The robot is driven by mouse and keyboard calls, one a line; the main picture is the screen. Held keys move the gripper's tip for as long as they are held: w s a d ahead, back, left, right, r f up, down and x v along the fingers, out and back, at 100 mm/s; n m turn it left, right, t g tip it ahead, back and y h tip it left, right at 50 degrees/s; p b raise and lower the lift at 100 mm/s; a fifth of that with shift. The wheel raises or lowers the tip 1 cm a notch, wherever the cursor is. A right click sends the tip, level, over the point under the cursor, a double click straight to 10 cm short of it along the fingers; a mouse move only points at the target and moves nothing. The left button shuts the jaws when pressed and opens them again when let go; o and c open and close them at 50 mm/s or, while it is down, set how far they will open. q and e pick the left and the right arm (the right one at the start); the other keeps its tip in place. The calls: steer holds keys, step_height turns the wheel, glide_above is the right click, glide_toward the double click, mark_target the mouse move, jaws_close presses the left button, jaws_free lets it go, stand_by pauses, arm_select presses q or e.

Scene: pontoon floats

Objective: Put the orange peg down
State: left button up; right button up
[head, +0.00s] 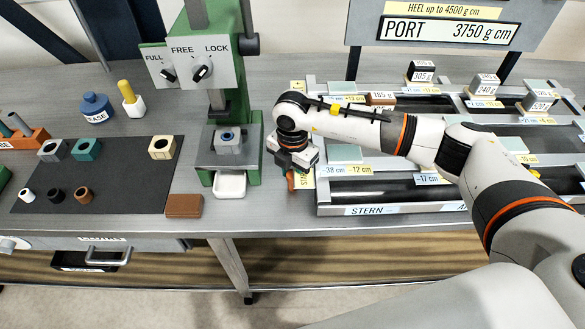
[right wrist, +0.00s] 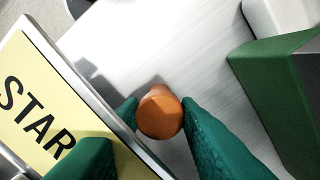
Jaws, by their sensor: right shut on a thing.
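The orange peg (head: 291,181) is held upright by my right gripper (head: 292,170), just above the metal bench or touching it; I cannot tell which. In the right wrist view, the round orange end of the peg (right wrist: 160,113) shows between the green fingers of my right gripper (right wrist: 157,110), which are shut on it. The peg's lower part is mostly hidden beneath that end. My left gripper is not in view.
The green press (head: 238,165) stands left of the gripper, with a white dish (head: 230,185) and brown block (head: 184,206) nearby. A yellow label (right wrist: 38,105) and the float tray (head: 400,209) border the right side. Bare bench lies between.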

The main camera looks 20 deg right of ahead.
mark_target(292, 175)
steer(key=shift+f, duration=0.15)
steer(key=o, duration=1)
step_height(292, 175, up, 12)
steer(key=b, duration=0.2)
steer(key=shift+r+b, duration=0.25)
steer(key=shift+b, duration=0.05)
